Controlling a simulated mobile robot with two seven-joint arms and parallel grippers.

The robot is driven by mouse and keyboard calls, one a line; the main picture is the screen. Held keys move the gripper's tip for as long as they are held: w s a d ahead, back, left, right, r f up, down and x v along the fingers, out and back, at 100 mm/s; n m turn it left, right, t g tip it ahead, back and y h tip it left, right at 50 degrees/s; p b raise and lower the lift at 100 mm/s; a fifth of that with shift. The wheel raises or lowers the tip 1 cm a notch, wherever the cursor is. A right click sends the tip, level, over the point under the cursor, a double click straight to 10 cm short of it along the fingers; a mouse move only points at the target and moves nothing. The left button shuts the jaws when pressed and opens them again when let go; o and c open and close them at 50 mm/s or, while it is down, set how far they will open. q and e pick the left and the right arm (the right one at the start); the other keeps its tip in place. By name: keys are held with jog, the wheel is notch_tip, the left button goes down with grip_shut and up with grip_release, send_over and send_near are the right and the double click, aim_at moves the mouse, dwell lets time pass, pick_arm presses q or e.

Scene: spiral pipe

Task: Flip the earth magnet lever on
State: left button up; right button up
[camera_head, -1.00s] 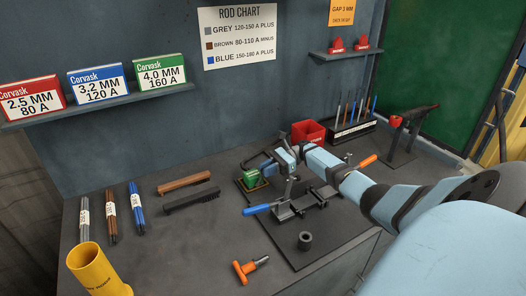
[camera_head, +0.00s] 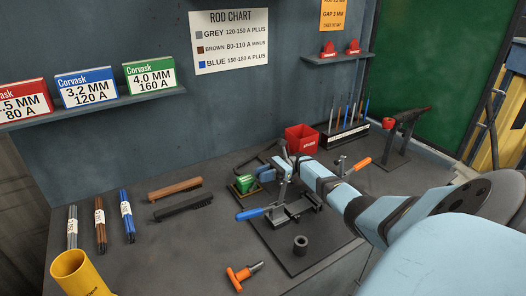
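A small green block (camera_head: 244,184), which looks like the earth magnet, sits on the bench in a shallow tray. My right gripper (camera_head: 272,160) is just behind and to the right of the green block, small and partly lost against dark parts. I cannot tell whether its fingers are apart or touch anything. My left gripper is not in view.
A clamp with a blue handle (camera_head: 251,213) stands in front of the green block, and one with an orange handle (camera_head: 360,164) to the right. A red bin (camera_head: 304,138) is behind. An orange-handled tool (camera_head: 240,276) and brushes (camera_head: 183,208) lie on the bench.

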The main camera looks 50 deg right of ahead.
jog(key=o, duration=0.3)
jog(key=shift+r+p, duration=0.8)
jog(key=shift+r, duration=9.2)
